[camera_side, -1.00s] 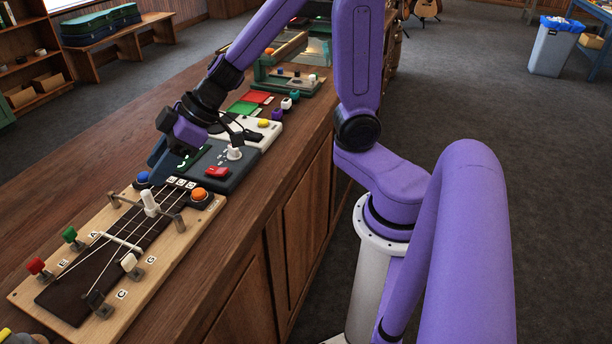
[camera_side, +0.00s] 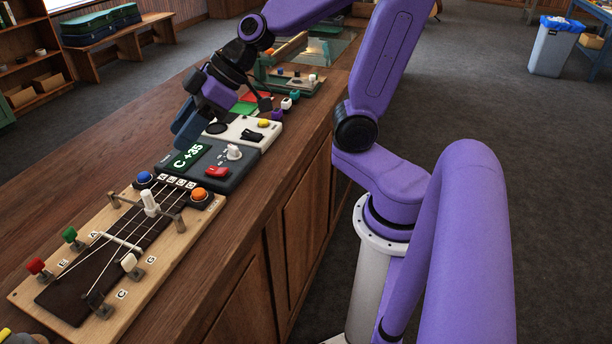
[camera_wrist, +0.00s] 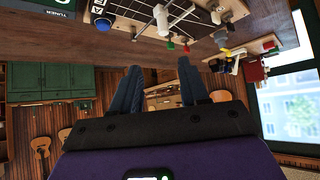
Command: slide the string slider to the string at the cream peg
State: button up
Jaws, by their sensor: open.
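The string slider (camera_side: 149,203) is a white upright knob on a metal rail across the ukulele neck board (camera_side: 190,236), about midway between the rail's ends. The cream peg (camera_side: 129,262) stands on the board's near right side, by the letter G. Which string the slider sits at is hard to tell. My gripper (camera_side: 186,131) is above the far side of the tuner, well away from the slider, with nothing seen in it. In the wrist view my gripper (camera_wrist: 160,64) has its two fingers apart and the slider (camera_wrist: 161,18) shows beyond them.
Red (camera_side: 35,265), green (camera_side: 70,234) and black (camera_side: 95,298) pegs stand on the board. The tuner (camera_side: 236,172) beyond reads C +35. The counter's left side (camera_side: 95,160) is clear.

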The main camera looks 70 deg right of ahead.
jog(key=r+t, duration=0.1)
jog(key=a+r+t, duration=0.1)
jog(key=r, duration=0.1)
jog(key=w+a+r+t+y, duration=0.1)
jog(key=shift+r, duration=0.35)
dwell(0.3)
jog(key=s+d+f+n+g+h, duration=0.1)
jog(key=s+d+f+g+h, duration=0.1)
jog(key=s, duration=0.5)
jog(key=s+d+f+n+g+h, duration=0.1)
jog(key=s+d+f+g+h, duration=0.1)
jog(key=s+f+g, duration=0.2)
jog(key=s+d+f+n+g+h, duration=0.1)
jog(key=s+d+f+g+h, duration=0.1)
jog(key=s+f, duration=0.4)
jog(key=s+g+h, duration=0.1)
jog(key=s, duration=0.3)
jog(key=shift+s+f+n, duration=0.25)
jog(key=shift+f+n, duration=0.05)
jog(key=shift+f, duration=0.1)
jog(key=shift+o, duration=0.2)
